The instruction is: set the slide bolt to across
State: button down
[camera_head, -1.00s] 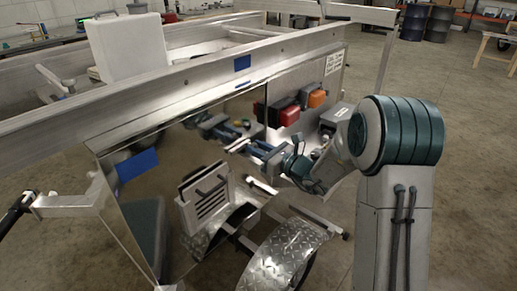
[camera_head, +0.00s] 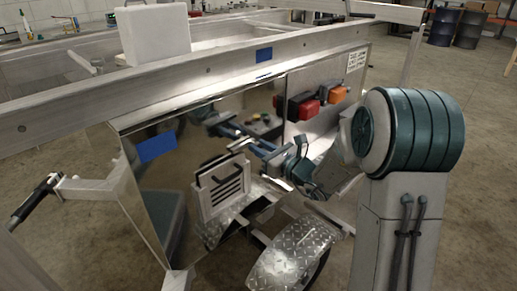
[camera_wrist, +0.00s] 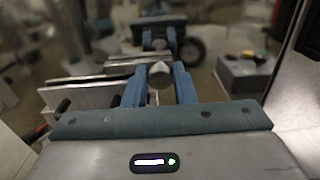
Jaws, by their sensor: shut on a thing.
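My gripper (camera_head: 263,149) reaches from the right to the trailer's shiny side panel (camera_head: 240,115), which mirrors it. In the wrist view my two blue fingers (camera_wrist: 160,82) stand on either side of a small rounded metal piece, which looks like the knob of the slide bolt (camera_wrist: 160,70). They are shut on it. The rest of the bolt is hidden or blurred, so I cannot tell how far it is slid. In the head view the bolt is hidden at my fingers.
Red and orange lamps (camera_head: 305,107) sit on the panel above right of my gripper. A slotted plate (camera_head: 222,186) and a tread-plate mudguard (camera_head: 292,252) lie below. A grey box with buttons (camera_wrist: 245,70) is at right in the wrist view.

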jog(key=shift+s+a+f, duration=0.1)
jog(key=c, duration=1.2)
grip_release()
jog(key=shift+a, duration=0.1)
jog(key=v, duration=1.4)
jog(key=shift+p, duration=0.3)
